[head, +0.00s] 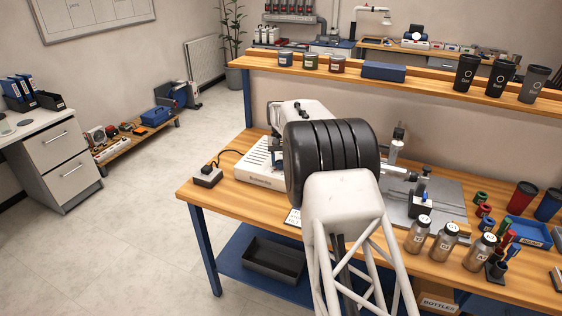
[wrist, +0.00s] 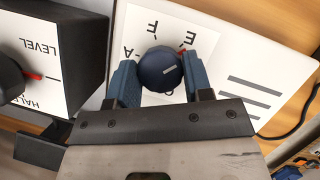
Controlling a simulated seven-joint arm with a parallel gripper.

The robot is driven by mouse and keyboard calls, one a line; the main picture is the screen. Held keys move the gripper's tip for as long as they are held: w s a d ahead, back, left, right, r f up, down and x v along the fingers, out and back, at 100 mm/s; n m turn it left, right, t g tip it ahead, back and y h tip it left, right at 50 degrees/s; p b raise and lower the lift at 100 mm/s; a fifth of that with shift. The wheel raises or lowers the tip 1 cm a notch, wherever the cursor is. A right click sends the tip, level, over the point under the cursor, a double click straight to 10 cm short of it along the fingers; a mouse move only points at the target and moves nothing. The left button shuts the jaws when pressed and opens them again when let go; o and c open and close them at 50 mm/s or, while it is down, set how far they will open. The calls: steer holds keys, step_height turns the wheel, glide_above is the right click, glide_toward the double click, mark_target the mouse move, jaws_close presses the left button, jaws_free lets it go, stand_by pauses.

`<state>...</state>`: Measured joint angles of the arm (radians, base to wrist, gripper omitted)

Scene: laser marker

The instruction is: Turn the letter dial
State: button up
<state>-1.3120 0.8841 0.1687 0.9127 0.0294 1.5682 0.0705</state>
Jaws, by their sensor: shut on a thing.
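The letter dial (wrist: 158,72) is a dark blue round knob on a white panel face in the wrist view. Letters sit around its upper side, upside down or tilted, with an A at the left and an E at the upper right. A red mark shows at the dial's upper right edge, by the E. My gripper (wrist: 160,80) has one blue finger on each side of the dial and is shut on it. In the head view my arm hides the dial and my fingers; the white machine (head: 258,165) shows partly behind the arm.
Close by on the left in the wrist view is a black box with a white LEVEL face (wrist: 45,65) and a dark knob (wrist: 8,77) with a red pointer. A black cable (wrist: 298,125) runs at the right. Bottles (head: 445,242) and cups stand on the bench's right side.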

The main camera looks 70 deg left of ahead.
steer(key=shift+n+t, duration=0.4)
steer(key=shift+n, duration=0.7)
steer(key=o, duration=0.9)
steer(key=shift+r, duration=0.15)
steer(key=shift+v, duration=3.75)
steer(key=shift+a, duration=0.1)
